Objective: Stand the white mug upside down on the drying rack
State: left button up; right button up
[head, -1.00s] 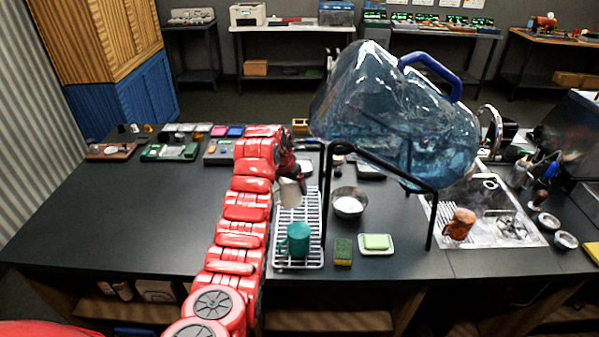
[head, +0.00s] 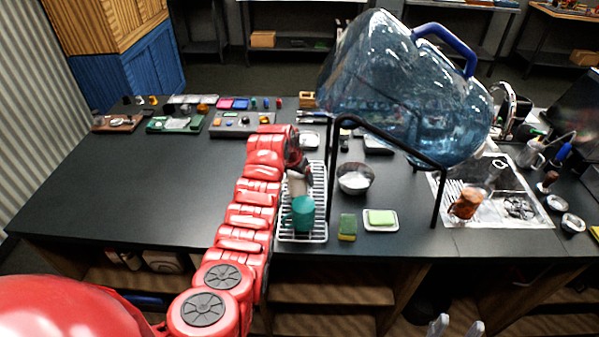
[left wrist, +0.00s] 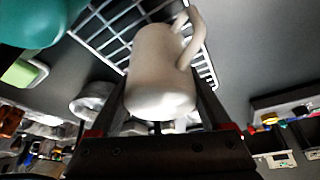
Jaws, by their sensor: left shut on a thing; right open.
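My left gripper (head: 297,168) is shut on the white mug (head: 297,186) over the back part of the drying rack (head: 287,236). In the left wrist view the mug (left wrist: 158,68) sits between the fingers, its handle at the upper right and a rounded, closed-looking end towards the camera. The rack's white wires (left wrist: 108,28) show behind it. I cannot tell whether the mug touches the rack. A teal mug (head: 303,213) stands on the rack's front part, just in front of the white mug. My right gripper (head: 456,326) is open and empty at the bottom edge.
A large blue water jug (head: 400,85) hangs tilted on a black frame (head: 437,200) right of the rack. A metal bowl (head: 354,179), a sponge (head: 347,227) and a soap dish (head: 381,226) lie right of the rack.

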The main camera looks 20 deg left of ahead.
aim_at(294, 174)
pick_arm(q)
jog(key=shift+w+f, duration=0.1)
jog(key=shift+f, duration=0.4)
jog(key=o, duration=1.2)
jog(key=shift+r, duration=0.1)
jog(key=shift+s+a+r+b, duration=0.1)
jog(key=shift+s+r+b, duration=0.1)
jog(key=shift+r+b, duration=0.35)
jog(key=b+v, duration=0.2)
jog(key=v, duration=0.4)
jog(key=shift+s+r+b, duration=0.1)
jog(key=shift+r+b, duration=0.05)
jog(key=shift+b, duration=0.25)
jog(key=p+v, duration=0.6)
jog(key=v, duration=0.3)
jog(key=shift+s+r+p, duration=0.2)
jog(key=shift+r+p, duration=0.15)
